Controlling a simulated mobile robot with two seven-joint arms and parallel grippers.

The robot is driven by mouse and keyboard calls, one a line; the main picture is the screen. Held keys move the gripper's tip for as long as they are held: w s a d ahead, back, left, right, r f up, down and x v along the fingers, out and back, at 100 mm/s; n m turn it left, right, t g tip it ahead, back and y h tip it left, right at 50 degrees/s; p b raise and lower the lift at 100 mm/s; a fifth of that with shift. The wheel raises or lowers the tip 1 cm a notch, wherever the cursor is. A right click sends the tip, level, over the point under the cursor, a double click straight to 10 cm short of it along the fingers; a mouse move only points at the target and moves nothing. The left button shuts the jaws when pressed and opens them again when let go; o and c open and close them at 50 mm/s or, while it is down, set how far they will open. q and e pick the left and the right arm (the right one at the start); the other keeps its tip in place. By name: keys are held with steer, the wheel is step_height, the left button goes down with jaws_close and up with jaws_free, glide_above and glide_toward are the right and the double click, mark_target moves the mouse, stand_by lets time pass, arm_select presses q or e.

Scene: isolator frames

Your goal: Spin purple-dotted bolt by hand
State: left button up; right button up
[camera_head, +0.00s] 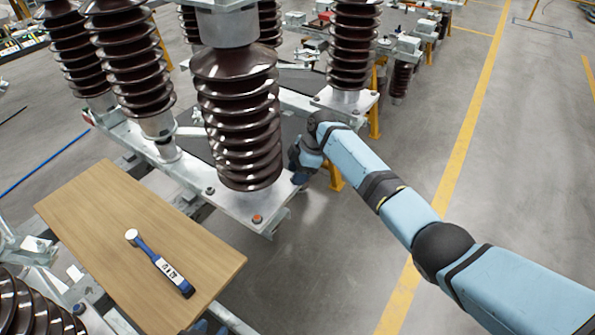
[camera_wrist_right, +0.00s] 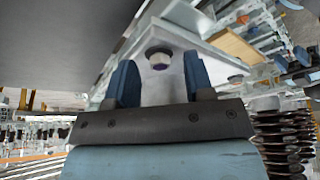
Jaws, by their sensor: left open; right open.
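The purple-dotted bolt (camera_wrist_right: 159,63) shows in the right wrist view, its purple end facing the camera from a pale metal plate (camera_wrist_right: 178,40). My right gripper (camera_wrist_right: 160,76) is open, with one blue finger on each side of the bolt in the picture. The fingers look apart from it, and nothing is between them. In the head view my right gripper (camera_head: 299,178) is beside the plate's right end, partly hidden. The purple dot does not show there. A small blue part at the bottom edge looks like my left gripper (camera_head: 208,328), mostly cut off.
Brown ribbed insulators (camera_head: 238,115) stand on metal plates and beams. An orange-marked bolt (camera_head: 257,218) sits on the plate's near corner. The floor at right is open, with a yellow line (camera_head: 455,165).

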jaws_close()
steer(key=shift+r+m+p, duration=0.1)
steer(key=shift+m+p, duration=0.4)
steer(key=shift+p, duration=0.2)
steer(key=shift+s+r+m+t+p, duration=0.15)
steer(key=shift+m+t+p, duration=0.55)
steer(key=shift+m+p, duration=0.4)
steer(key=m+t+p, duration=0.1)
steer(key=m+p, duration=0.2)
steer(key=shift+s, duration=0.1)
steer(key=shift+f+m+t+p, duration=0.2)
steer(key=shift+m+t+p, duration=0.2)
steer(key=shift+m+p, duration=0.35)
